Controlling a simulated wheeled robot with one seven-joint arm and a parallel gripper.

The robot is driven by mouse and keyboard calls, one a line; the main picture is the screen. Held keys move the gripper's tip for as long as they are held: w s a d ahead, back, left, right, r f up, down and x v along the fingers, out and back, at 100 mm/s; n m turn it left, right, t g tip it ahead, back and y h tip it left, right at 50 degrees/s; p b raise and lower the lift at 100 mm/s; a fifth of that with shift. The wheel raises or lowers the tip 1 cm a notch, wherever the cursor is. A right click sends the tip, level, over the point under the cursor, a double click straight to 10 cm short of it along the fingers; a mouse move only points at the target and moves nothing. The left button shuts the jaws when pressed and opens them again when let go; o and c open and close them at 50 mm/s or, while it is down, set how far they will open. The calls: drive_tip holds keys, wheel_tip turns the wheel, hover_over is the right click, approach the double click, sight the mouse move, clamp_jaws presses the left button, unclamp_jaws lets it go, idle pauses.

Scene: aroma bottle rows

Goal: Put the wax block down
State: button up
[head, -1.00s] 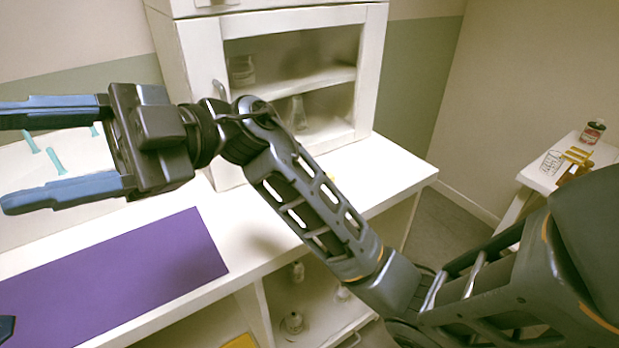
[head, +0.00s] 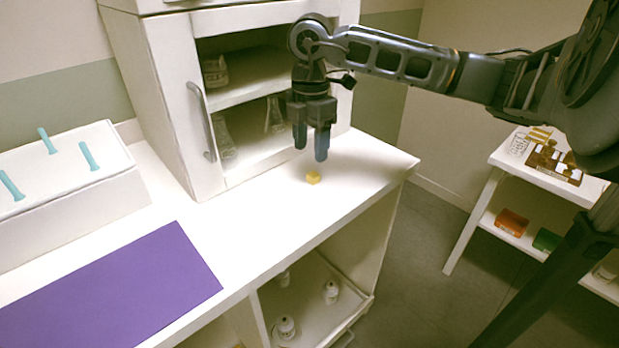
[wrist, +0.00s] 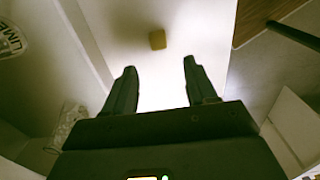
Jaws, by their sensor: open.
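The wax block (head: 313,177) is a small yellow piece resting on the white counter (head: 372,160), in front of the cabinet and toward the counter's right end. My gripper (head: 311,148) points down above and slightly left of it in the head view, apart from it. In the wrist view the wax block (wrist: 157,40) shows beyond the fingertips of my gripper (wrist: 158,76), roughly midway between them. The two fingers are spread and nothing is between them.
A white cabinet (head: 150,100) with glassware stands just behind my gripper. A purple mat (head: 125,290) lies at left, with a white rack (head: 70,190) of teal pegs behind it. A side table (head: 500,160) with a brown tray stands at right. The counter around the block is clear.

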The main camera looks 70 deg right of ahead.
sight(312, 175)
drive_tip(key=shift+d+f+p, duration=0.15)
drive_tip(key=shift+f+p, duration=0.15)
drive_tip(key=shift+f, duration=1.6)
drive_tip(key=shift+d+f+p, duration=0.1)
drive_tip(key=shift+f+p, duration=0.2)
drive_tip(key=shift+f, duration=1.55)
clamp_jaws()
